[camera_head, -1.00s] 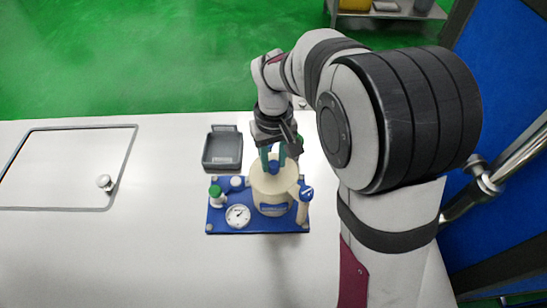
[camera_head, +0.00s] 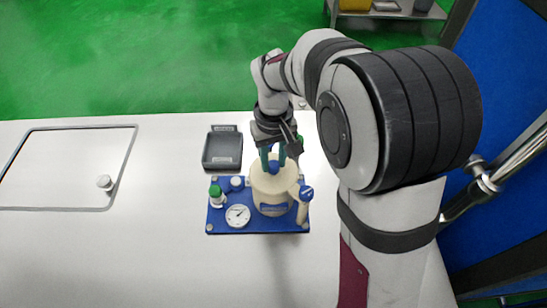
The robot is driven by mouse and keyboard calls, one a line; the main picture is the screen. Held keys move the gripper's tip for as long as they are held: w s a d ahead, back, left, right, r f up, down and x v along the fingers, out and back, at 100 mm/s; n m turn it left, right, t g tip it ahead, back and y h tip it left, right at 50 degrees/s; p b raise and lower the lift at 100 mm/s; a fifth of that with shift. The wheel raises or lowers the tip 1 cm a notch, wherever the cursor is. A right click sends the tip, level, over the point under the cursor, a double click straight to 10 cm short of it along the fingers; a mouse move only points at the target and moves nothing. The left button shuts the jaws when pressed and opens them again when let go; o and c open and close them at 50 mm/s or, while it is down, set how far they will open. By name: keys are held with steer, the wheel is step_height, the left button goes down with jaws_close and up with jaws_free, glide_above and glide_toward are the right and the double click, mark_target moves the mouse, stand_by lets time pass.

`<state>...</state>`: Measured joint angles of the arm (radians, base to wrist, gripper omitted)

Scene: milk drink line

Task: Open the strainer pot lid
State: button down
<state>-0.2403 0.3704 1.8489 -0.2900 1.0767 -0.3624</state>
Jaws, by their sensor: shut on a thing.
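The strainer pot (camera_head: 272,199) is a cream, round pot with a blue label, standing upright on a blue base plate (camera_head: 252,224). Its cream lid (camera_head: 262,183) is on top, with a blue knob (camera_head: 273,168) in the middle. A cream handle (camera_head: 303,207) with a blue top is at the pot's right side. My gripper (camera_head: 273,160) points down from above the pot, with its teal fingers shut on the blue knob. The fingers partly hide the knob and the back of the lid. The lid appears seated on the pot.
A round dial gauge (camera_head: 238,215), a green-capped bottle (camera_head: 216,196) and a small white-topped part (camera_head: 236,184) are on the plate left of the pot. A grey tray (camera_head: 222,150) lies behind. A panel with a knob (camera_head: 105,183) is at left. The white counter in front is clear.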

steer(key=shift+w+d, duration=0.1)
steer(key=d+m, duration=0.1)
steer(key=m, duration=0.1)
steer(key=w+d+m, duration=0.1)
steer(key=shift+w+d+m, duration=0.15)
steer(key=shift+w+m, duration=0.15)
steer(key=shift+m, duration=0.1)
steer(key=d+m, duration=0.9)
steer(key=m, duration=0.3)
steer(key=shift+s+d, duration=0.25)
steer(key=shift+s, duration=0.15)
steer(key=c, duration=0.6)
jaws_free()
